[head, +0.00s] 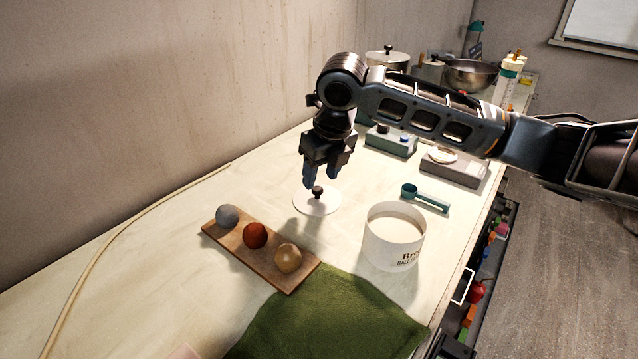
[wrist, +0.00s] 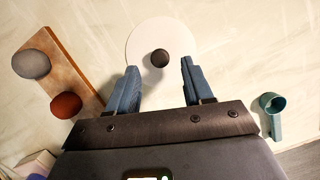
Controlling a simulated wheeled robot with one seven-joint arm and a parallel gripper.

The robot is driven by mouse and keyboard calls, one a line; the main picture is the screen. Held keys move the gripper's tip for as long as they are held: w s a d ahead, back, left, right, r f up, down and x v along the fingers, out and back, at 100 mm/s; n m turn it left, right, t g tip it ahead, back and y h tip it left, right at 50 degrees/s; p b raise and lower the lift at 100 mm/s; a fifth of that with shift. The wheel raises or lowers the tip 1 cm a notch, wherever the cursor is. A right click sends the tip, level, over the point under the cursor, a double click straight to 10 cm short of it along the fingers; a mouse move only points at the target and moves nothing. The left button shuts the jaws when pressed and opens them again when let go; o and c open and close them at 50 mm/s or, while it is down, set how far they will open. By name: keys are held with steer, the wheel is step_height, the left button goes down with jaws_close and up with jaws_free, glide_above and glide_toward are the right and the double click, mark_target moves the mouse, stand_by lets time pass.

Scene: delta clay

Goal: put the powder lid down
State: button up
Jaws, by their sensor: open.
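The powder lid (head: 318,205) is a white disc with a dark round knob (head: 318,190). It lies flat on the counter, left of the white powder tub. It also shows in the wrist view (wrist: 140,45), with its knob just beyond and between the fingertips. My gripper (head: 321,184) points down over the lid, its fingers apart on either side of the knob line. In the wrist view my gripper (wrist: 160,75) is open with nothing between its fingers. The white tub (head: 393,245) stands uncovered with pale powder inside.
A wooden board (head: 222,234) with grey, red and tan balls lies at the left front. A green cloth (head: 320,320) is at the front. A teal scoop (head: 425,198) lies behind the tub. A scale (head: 455,167) and pots stand farther back. The counter left of the lid is clear.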

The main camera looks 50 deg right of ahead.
steer(key=v, duration=0.8)
steer(key=shift+r+b, duration=0.25)
steer(key=shift+b, duration=0.15)
steer(key=shift+s, duration=0.2)
